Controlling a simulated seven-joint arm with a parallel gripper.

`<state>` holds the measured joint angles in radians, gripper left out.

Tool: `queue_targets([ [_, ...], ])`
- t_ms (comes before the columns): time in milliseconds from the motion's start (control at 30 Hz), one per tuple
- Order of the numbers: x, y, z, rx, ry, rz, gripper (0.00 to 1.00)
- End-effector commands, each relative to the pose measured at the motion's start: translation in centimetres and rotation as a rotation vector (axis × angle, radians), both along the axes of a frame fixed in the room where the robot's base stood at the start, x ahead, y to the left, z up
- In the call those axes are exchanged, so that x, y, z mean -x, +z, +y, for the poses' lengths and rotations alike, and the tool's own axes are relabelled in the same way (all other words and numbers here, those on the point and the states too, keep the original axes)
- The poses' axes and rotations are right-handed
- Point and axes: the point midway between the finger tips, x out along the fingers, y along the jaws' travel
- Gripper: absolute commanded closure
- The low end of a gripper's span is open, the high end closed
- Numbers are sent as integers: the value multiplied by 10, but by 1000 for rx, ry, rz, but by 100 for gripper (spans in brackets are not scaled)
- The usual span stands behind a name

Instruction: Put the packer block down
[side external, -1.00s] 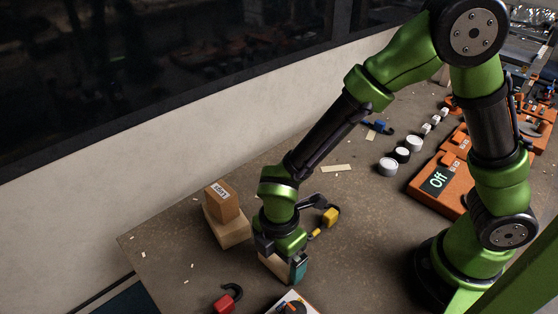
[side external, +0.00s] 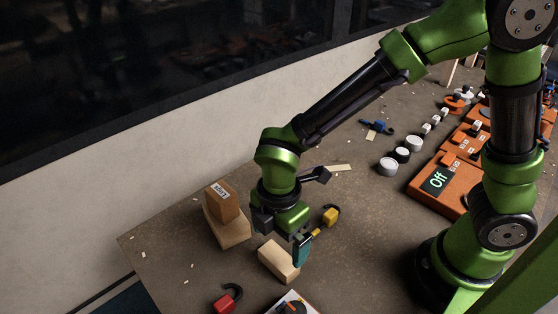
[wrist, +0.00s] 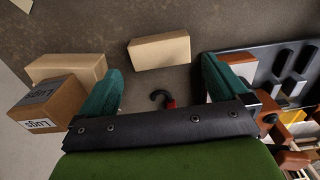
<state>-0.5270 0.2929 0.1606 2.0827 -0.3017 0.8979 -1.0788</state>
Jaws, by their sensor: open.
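The pale wooden packer block (side external: 278,261) lies on the bench near its front part, and my gripper does not hold it. It also shows whole in the wrist view (wrist: 160,51), beyond and between my two teal fingers. My gripper (side external: 284,241) is open and empty, close above the block. In the side view one teal finger is plain at the block's right end; the other is mostly hidden. In the wrist view the fingers (wrist: 160,84) stand wide apart.
A box marked "Lugs" (side external: 222,200) sits on another pale wooden block (side external: 228,233) to the left. A red padlock (side external: 224,304) lies in front, a yellow padlock (side external: 330,216) to the right. A dark tray (wrist: 285,72) lies right in the wrist view. Bare bench lies behind.

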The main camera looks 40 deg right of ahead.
Motion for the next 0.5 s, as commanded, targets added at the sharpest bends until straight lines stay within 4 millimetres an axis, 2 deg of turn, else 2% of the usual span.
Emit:
queue_targets([
  [33,-2,12,0,-3,-1,-6,0],
  [133,-1,31,0,-3,0,-5,0],
  [367,-1,54,-1,-3,-11,-5,0],
  [467,-3,67,-13,-24,-108,-29,0],
  [500,-5,75,-23,-42,-184,-48,0],
])
